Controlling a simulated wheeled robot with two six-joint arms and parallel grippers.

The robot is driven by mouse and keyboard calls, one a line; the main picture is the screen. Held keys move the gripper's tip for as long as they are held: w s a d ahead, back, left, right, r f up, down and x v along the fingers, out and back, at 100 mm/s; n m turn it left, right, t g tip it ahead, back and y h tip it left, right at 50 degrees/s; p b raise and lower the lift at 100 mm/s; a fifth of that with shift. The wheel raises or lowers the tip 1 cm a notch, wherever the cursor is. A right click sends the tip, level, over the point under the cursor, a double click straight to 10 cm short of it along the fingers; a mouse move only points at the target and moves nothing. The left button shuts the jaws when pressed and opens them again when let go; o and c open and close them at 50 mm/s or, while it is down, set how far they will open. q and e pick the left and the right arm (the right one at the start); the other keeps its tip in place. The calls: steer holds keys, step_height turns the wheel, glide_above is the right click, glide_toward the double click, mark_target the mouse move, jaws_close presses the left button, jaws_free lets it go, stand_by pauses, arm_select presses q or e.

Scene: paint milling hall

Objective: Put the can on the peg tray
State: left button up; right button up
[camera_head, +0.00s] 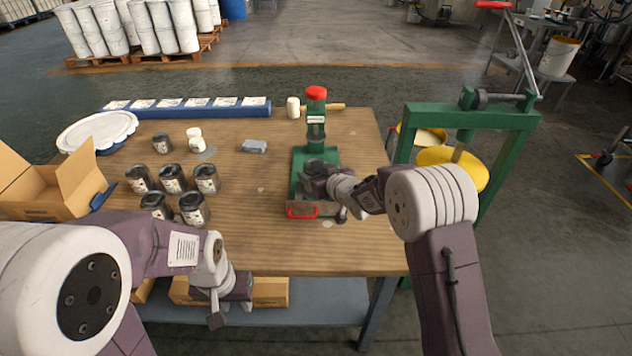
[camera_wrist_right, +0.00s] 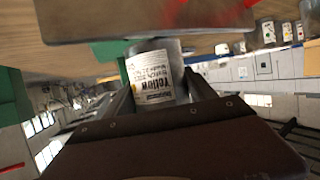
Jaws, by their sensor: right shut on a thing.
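My right gripper (camera_head: 318,182) is at the base of a green press (camera_head: 316,130). In the right wrist view it is shut on a can (camera_wrist_right: 154,76) with a white label reading "Yellow". The can is hard to make out in the head view. A brown plate with a red handle (camera_head: 303,211) is at the front of the press; it fills the top of the wrist view (camera_wrist_right: 150,20). A long blue tray (camera_head: 185,112) with several white cards lies along the table's back edge; no pegs can be made out. My left gripper (camera_head: 232,292) is low by the table's front edge, its jaws unclear.
Several dark labelled cans (camera_head: 173,179) stand at the table's left. A green frame (camera_head: 402,136) stands right of the table.

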step_height(320, 180, down, 3)
steer(key=shift+f, duration=0.15)
steer(key=shift+w, duration=0.1)
steer(key=shift+f+b, duration=0.15)
steer(key=shift+b, duration=0.25)
steer(key=o, duration=1.7)
steer(key=shift+o, duration=0.2)
steer(key=shift+s+r, duration=0.2)
steer(key=shift+r, duration=0.1)
steer(key=p+v, duration=0.1)
steer(key=v, duration=1)
steer(key=shift+s+d, duration=0.25)
steer(key=shift+s, duration=0.05)
